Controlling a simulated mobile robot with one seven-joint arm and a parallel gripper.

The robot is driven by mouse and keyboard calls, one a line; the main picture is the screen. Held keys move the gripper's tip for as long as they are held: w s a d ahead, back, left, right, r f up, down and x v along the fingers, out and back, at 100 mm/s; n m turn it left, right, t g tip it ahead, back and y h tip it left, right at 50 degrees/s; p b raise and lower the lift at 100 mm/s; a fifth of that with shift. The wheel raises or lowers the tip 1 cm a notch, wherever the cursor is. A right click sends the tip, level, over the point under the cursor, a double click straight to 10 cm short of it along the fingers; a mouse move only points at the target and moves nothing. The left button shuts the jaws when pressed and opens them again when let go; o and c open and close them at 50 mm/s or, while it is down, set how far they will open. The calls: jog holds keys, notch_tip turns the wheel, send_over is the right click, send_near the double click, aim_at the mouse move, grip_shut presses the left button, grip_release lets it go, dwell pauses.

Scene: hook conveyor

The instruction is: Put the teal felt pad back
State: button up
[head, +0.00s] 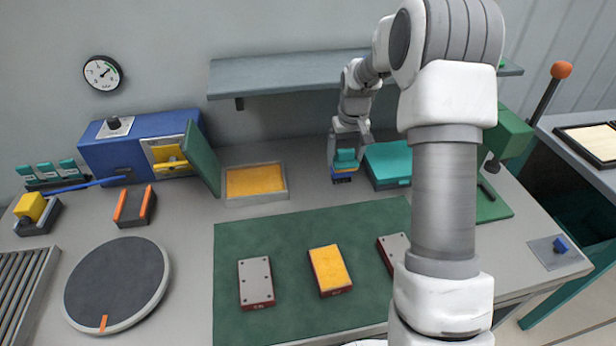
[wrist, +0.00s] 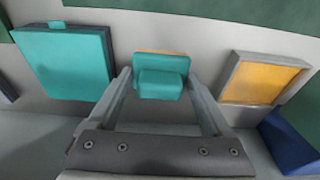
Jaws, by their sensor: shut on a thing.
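My gripper (head: 347,150) is above the back of the bench, between an orange-lined tray and a closed teal box. It is shut on a small teal block, which I take to be the teal felt pad (head: 346,158). A thin yellow-orange layer and a dark blue part show under the teal in the head view. In the wrist view the teal felt pad (wrist: 160,84) sits between the two fingertips (wrist: 160,90), with an orange edge behind it. I cannot tell whether its underside touches the bench. The teal box (head: 388,163) stands close to its right.
A grey shelf (head: 290,72) hangs behind. A green mat (head: 290,235) in front holds a yellow-topped block (head: 329,270) and grey plates. A rack (head: 46,170) with teal pieces is far left.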

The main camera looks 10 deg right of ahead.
jog(key=p, duration=0.1)
send_over(308, 183)
jog(key=f, duration=0.6)
jog(key=shift+s, duration=0.35)
jog(key=shift+f+p, duration=0.3)
jog(key=shift+f, duration=1.75)
jog(key=shift+f, duration=0.2)
jog(key=o, duration=1.2)
jog(key=shift+r, duration=0.15)
